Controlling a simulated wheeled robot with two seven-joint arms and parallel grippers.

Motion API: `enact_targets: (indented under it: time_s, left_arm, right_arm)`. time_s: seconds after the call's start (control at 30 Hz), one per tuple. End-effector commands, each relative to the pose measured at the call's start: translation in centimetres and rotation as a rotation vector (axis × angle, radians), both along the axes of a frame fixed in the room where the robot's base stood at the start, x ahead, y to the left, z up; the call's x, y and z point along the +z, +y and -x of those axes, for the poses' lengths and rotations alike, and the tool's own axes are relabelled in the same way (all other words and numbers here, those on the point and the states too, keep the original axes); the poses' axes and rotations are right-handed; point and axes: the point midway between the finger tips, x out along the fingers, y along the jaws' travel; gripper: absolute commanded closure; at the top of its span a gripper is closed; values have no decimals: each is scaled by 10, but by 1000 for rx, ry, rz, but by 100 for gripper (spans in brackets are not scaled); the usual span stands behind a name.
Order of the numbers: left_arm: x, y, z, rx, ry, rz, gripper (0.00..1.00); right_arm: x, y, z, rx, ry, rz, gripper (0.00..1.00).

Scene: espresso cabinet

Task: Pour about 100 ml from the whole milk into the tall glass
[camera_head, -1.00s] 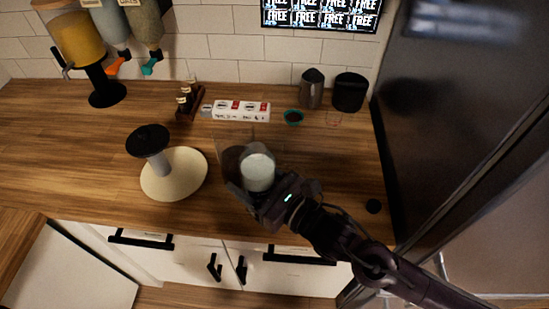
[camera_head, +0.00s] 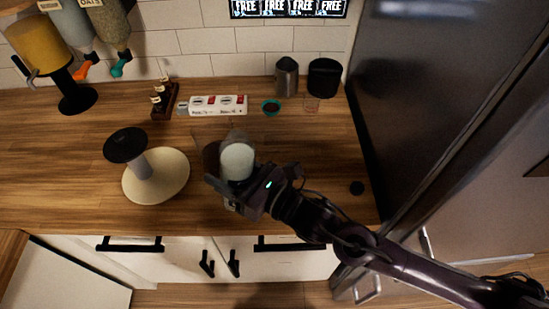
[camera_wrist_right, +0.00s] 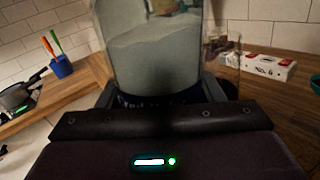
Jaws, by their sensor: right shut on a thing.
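My right gripper (camera_head: 238,182) is shut on a clear container of white milk (camera_head: 237,160), held over the front middle of the counter. In the right wrist view the milk (camera_wrist_right: 155,62) fills much of the clear wall, and its surface runs at a slant across it. Faint clear outlines with a dark brownish patch (camera_head: 210,156) show just left of the container; I cannot tell whether this is the tall glass. A small clear cup with a reddish rim (camera_head: 312,103) stands at the back right. My left gripper is not in view.
A round cream base with a black-topped post (camera_head: 156,176) stands left of the gripper. A white-and-red box (camera_head: 219,105), a teal bowl (camera_head: 271,107), a metal pitcher (camera_head: 287,77) and a black canister (camera_head: 324,77) line the back. The fridge (camera_head: 430,100) bounds the right.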

Motion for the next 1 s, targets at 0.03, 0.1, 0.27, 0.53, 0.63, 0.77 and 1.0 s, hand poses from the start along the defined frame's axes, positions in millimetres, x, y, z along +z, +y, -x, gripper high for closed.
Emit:
enact_targets:
  time_s: [0.03,0.1,0.27,0.53,0.63,0.77,1.0]
  left_arm:
    - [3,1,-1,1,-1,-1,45]
    - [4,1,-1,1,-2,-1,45]
    - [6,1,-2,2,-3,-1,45]
    - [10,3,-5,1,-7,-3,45]
    - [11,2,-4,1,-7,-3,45]
    - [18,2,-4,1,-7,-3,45]
    - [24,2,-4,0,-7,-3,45]
  right_arm:
    - [3,0,0,-1,15,-19,77]
    - [3,0,0,-1,40,-45,77]
    - [4,0,-1,0,96,-101,77]
    - [4,-1,-2,0,191,-198,77]
    - [4,-2,-2,1,227,-233,77]
    - [11,-3,-3,1,272,-278,77]
    - [17,-5,-5,1,344,-349,77]
